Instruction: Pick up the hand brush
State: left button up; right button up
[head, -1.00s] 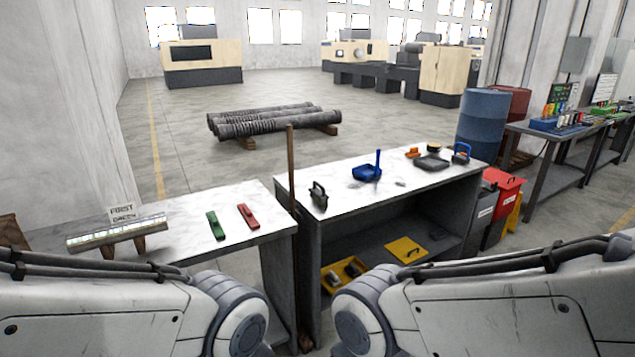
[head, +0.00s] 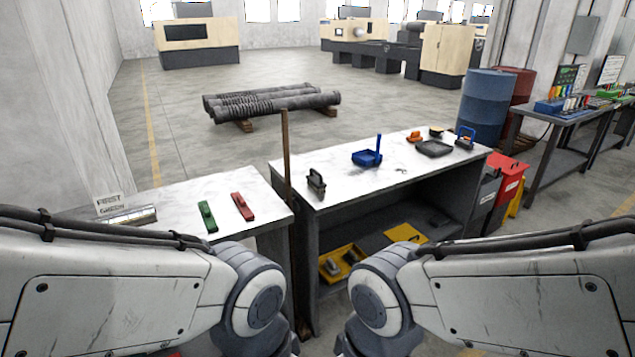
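I cannot say for sure which thing is the hand brush. A dark block with an upright handle (head: 316,185) stands at the near left corner of the taller workbench (head: 320,204). A blue dustpan-like tool (head: 366,158) with an upright blue handle lies further back on the same top. A green handled piece (head: 207,217) and a red handled piece (head: 243,207) lie on the lower white table (head: 175,195) at left; their undersides are hidden. Both my arms cross the bottom of the view. Neither gripper shows.
A wooden pole (head: 286,160) stands between the tables. A yellow tray (head: 333,279) sits on the bench's lower shelf.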

aim_at(318, 185)
jog(key=z, duration=0.45)
jog(key=i, duration=2)
jog(key=u, duration=0.3)
